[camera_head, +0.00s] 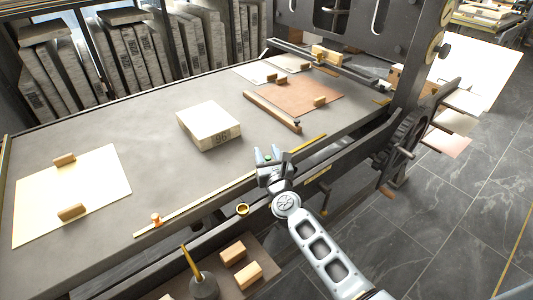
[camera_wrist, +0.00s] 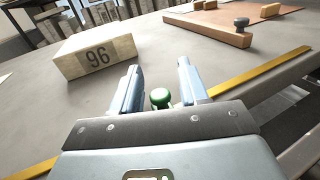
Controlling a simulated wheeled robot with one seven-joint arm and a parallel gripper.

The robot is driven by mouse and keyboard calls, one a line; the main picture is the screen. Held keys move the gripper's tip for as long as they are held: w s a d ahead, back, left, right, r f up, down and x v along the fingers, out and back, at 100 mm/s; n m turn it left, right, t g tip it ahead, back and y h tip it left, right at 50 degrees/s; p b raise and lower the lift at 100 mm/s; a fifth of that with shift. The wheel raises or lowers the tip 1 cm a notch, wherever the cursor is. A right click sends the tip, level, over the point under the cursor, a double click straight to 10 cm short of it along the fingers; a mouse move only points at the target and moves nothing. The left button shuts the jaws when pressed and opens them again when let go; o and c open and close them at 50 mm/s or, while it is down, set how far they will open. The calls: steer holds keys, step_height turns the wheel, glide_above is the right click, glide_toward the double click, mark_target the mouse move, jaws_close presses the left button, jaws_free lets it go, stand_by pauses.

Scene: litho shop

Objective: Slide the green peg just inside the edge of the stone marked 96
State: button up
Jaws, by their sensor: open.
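The stone marked 96 (camera_head: 209,124) is a pale block lying on the grey press bed, left of and beyond my gripper. In the wrist view the stone (camera_wrist: 97,55) shows its number on the near face. The green peg (camera_wrist: 160,98) has a round knob and stands between and just short of my fingers in the wrist view; its lower part is hidden. In the head view its green top (camera_head: 267,157) shows between the fingertips. My gripper (camera_head: 268,154) is open, at the near edge of the bed, with the fingers apart on either side of the peg (camera_wrist: 157,84).
A yellow strip (camera_head: 307,143) runs along the bed's near edge, with an orange peg (camera_head: 156,219) farther left. A wooden bar with a dark knob (camera_head: 273,111) lies beyond my gripper. Paper sheets with wooden blocks lie left (camera_head: 100,190) and at the back. Bare bed separates peg and stone.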

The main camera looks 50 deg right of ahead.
mark_target(269, 159)
steer(key=v, duration=0.7)
steer(key=shift+s+a, duration=0.15)
steer(key=shift+s, duration=0.05)
stand_by(0.3)
steer(key=s+a+r+n+t+y, duration=0.15)
steer(key=s+a+n+y, duration=0.35)
steer(key=s+a+n, duration=1.2)
steer(key=s+a+r+n+y, duration=0.3)
steer(key=s+r+n, duration=0.2)
steer(key=n, duration=0.8)
steer(key=s+a+r+n+y, duration=0.3)
steer(key=s+r+n, duration=0.3)
steer(key=s+n, duration=0.3)
steer(key=n, duration=0.4)
steer(key=shift+a+n+g, duration=0.35)
steer(key=shift+n, duration=0.05)
